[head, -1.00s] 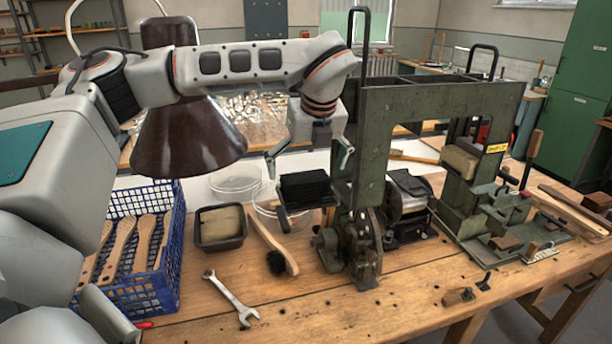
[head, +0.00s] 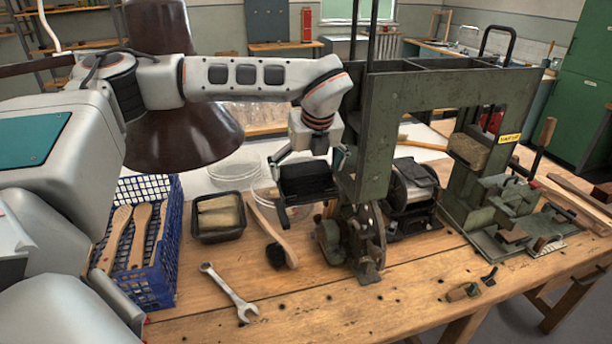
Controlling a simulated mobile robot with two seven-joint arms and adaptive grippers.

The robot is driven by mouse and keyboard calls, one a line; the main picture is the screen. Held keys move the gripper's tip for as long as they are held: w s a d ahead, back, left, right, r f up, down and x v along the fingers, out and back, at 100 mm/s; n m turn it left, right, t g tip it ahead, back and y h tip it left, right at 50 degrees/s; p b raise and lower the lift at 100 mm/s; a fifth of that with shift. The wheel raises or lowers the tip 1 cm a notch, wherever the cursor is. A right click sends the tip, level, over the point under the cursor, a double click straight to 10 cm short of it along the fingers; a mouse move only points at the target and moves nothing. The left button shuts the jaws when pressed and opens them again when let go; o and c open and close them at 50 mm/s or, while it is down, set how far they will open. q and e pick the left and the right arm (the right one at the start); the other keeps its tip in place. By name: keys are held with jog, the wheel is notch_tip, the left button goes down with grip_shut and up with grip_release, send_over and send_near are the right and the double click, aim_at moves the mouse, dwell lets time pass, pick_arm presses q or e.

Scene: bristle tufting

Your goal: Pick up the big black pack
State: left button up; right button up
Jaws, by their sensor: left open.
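The big black pack (head: 306,182) is a dark block on a dark holder at the left side of the green machine frame (head: 402,112). My left gripper (head: 311,158) is open right above it. Its fingers come down at the left and right of the pack's top. I cannot tell whether they touch it. The pack's rear top is partly hidden by the gripper. My right gripper is not in view.
The machine's upright stands close to the right of my left gripper.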

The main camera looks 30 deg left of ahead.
pick_arm(q)
jog(key=shift+w+a+f, duration=0.15)
jog(key=shift+f, duration=0.35)
jog(key=c, duration=1.2)
jog(key=shift+c, duration=0.2)
jog(key=shift+r, duration=0.15)
